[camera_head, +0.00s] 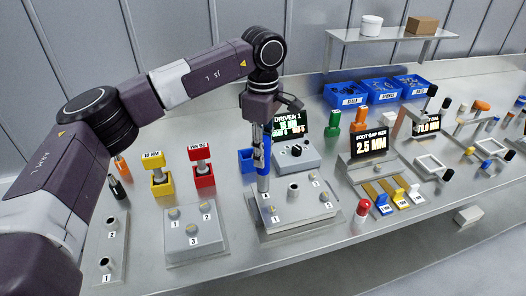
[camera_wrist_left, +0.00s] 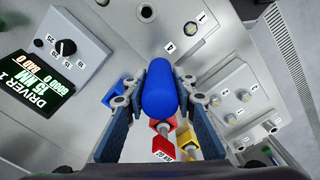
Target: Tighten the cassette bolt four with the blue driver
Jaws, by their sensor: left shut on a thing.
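My left gripper (camera_head: 264,137) points down and is shut on the blue driver (camera_head: 262,156). In the left wrist view the driver's rounded blue handle (camera_wrist_left: 159,90) sits between the two fingers. The driver stands about upright, its grey lower part over the back left corner of the cassette plate (camera_head: 300,217). A label 4 (camera_wrist_left: 168,46) shows beside the handle in the wrist view. The driver's tip and the bolt head under it are hidden, so I cannot tell whether they touch. My right gripper is not in view.
The driver display (camera_head: 288,123) and its dial box (camera_head: 296,152) stand just behind the plate. A numbered block (camera_head: 190,233) lies left of the plate. A red-topped piece (camera_head: 363,209) stands right.

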